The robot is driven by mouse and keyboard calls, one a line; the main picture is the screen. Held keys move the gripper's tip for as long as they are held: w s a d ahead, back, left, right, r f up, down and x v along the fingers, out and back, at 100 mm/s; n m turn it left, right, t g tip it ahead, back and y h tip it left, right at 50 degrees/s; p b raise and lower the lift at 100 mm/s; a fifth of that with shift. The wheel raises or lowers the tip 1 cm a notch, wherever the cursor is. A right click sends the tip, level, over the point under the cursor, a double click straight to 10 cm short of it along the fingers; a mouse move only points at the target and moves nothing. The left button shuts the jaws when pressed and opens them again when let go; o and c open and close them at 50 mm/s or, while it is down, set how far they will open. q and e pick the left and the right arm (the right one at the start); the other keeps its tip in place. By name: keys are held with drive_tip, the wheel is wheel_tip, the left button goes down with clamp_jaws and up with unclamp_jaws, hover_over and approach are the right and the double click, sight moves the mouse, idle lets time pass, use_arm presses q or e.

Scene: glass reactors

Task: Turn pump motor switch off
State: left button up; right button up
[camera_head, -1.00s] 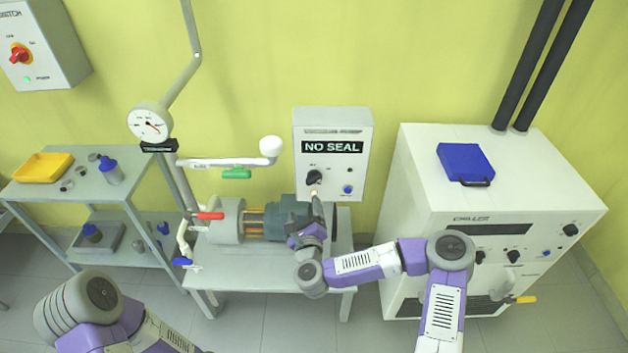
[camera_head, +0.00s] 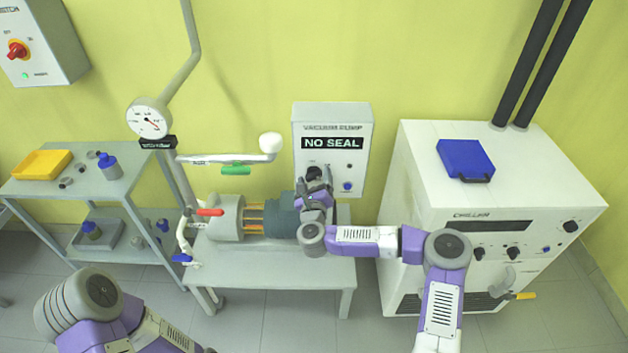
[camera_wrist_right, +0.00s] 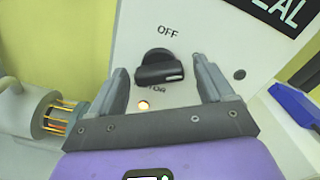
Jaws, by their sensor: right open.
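The pump motor switch is a black rotary knob (camera_wrist_right: 160,67) on the white vacuum pump panel (camera_head: 364,135). In the right wrist view, an OFF label shows above it, and its white mark is at the knob's right end. My right gripper (camera_head: 315,182) is open in front of the panel, with one finger on each side of the knob. No clear contact shows between fingers and knob. In the head view the gripper partly hides the knob. My left arm shows at the lower left, but its gripper is out of view.
A small lit lamp (camera_wrist_right: 143,105) is just below the knob, and a blue button (camera_head: 347,187) is at the panel's lower right. The pump motor (camera_head: 283,216) sits on a bench under the panel. The white chiller (camera_head: 420,180) stands to the right.

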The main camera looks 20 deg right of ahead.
drive_tip(key=shift+c, duration=0.5)
drive_tip(key=c, duration=0.9)
drive_tip(key=shift+c, duration=0.2)
drive_tip(key=shift+n, duration=0.3)
drive_tip(key=n, duration=0.2)
drive_tip(key=shift+r+n, duration=0.1)
drive_tip(key=shift+n, duration=0.2)
drive_tip(key=n, duration=0.2)
drive_tip(key=shift+n, duration=0.4)
drive_tip(key=n+b, duration=0.1)
drive_tip(key=n, duration=0.4)
drive_tip(key=shift+d+n, duration=0.1)
drive_tip(key=shift+n, duration=0.3)
